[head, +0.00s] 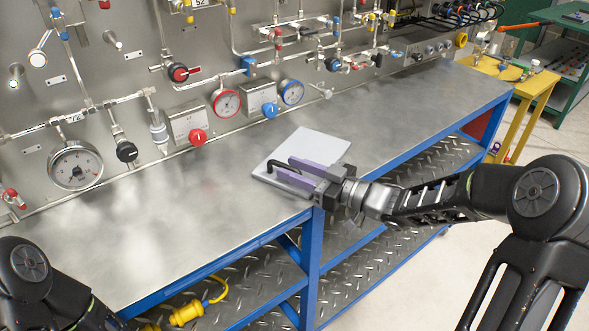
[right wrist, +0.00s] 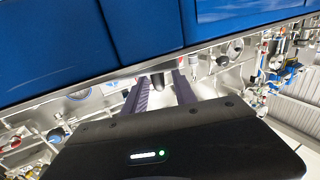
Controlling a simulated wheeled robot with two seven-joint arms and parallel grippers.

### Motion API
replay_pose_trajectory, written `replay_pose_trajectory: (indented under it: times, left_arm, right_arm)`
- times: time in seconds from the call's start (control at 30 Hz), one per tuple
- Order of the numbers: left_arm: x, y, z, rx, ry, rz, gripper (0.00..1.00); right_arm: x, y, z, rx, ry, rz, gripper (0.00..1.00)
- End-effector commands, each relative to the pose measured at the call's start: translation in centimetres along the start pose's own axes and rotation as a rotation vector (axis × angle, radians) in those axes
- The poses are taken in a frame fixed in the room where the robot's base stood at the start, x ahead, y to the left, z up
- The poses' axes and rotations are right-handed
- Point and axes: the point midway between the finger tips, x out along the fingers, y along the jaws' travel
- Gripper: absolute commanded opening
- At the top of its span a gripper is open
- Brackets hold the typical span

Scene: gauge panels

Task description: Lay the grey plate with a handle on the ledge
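The grey plate (head: 318,143) lies flat, as far as I can tell, on the steel bench top (head: 225,200), near its front edge. Its dark handle (head: 285,163) stands up on its near side. My right gripper (head: 283,171) is over the plate with its purple fingers apart. The handle shows between the fingers, with gaps beside it. In the right wrist view a dark piece (right wrist: 158,80), probably the handle, is between the two fingers. The steel top is the only ledge-like surface I can make out by the panel. My left gripper is out of view.
The gauge panel rises behind the bench, with a red-rimmed gauge (head: 226,102), a blue-rimmed gauge (head: 291,92) and valve knobs close to the top. The bench top left of the plate is clear. A yellow stand (head: 535,85) is at the right.

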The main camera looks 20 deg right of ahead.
Motion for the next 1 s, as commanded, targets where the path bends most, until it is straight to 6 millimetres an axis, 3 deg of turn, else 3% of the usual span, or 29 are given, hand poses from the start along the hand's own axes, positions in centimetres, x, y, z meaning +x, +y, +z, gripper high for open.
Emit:
replay_pose_trajectory:
  times: [0.3,0.43,1.0]
  left_arm:
    - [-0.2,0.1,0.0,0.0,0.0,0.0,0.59]
    - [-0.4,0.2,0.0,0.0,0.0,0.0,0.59]
    - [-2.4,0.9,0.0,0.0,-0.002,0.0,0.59]
  right_arm:
    - [-0.1,0.0,-0.2,0.0,0.0,0.0,0.34]
    - [-1.1,0.1,-0.2,0.0,-0.001,0.002,0.34]
    - [-11.2,0.1,-0.2,0.0,-0.001,0.003,0.34]
